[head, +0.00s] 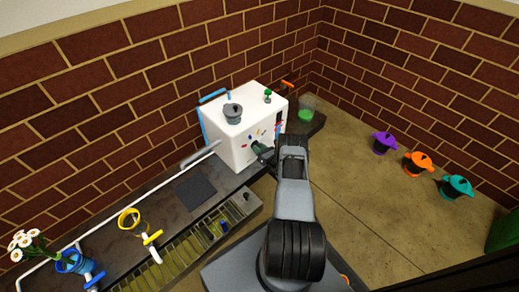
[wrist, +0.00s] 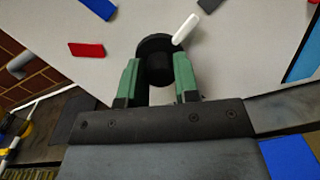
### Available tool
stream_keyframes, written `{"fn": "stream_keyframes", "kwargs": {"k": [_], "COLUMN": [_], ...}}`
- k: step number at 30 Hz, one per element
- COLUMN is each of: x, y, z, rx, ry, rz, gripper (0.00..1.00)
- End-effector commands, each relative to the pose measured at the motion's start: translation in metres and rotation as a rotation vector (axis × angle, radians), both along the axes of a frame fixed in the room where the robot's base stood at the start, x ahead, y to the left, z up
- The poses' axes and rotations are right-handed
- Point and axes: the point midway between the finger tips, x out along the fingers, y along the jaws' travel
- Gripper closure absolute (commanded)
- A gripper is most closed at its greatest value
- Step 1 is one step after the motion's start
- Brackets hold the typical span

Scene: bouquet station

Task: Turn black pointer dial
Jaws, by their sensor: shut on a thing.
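The black pointer dial (wrist: 157,44) sits on the front face of a white box (head: 232,148). Its white pointer (wrist: 186,28) slants up and to the right in the wrist view. My gripper (wrist: 158,66) has its two green fingers on either side of the dial's black knob and is shut on it. In the head view my gripper (head: 262,151) reaches the box's front face, and the dial is hidden there behind the gripper and arm.
Red (wrist: 87,50) and blue (wrist: 100,8) markers lie on the panel around the dial. A grey lidded pot (head: 232,113) stands on the box. A flower bunch (head: 27,242) and valves are at left.

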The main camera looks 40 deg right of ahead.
Motion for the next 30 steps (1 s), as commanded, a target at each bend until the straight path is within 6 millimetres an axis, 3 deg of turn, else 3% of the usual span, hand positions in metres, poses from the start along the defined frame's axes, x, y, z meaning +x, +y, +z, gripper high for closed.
{"fn": "stream_keyframes", "kwargs": {"k": [18, 30], "x": [0.0004, 0.0003], "y": [0.0007, 0.0008], "z": [-0.0022, -0.0015], "rx": [-0.444, -0.616], "ry": [-0.063, -0.086], "rz": [0.0, 0.001], "gripper": [0.95, 0.95]}}
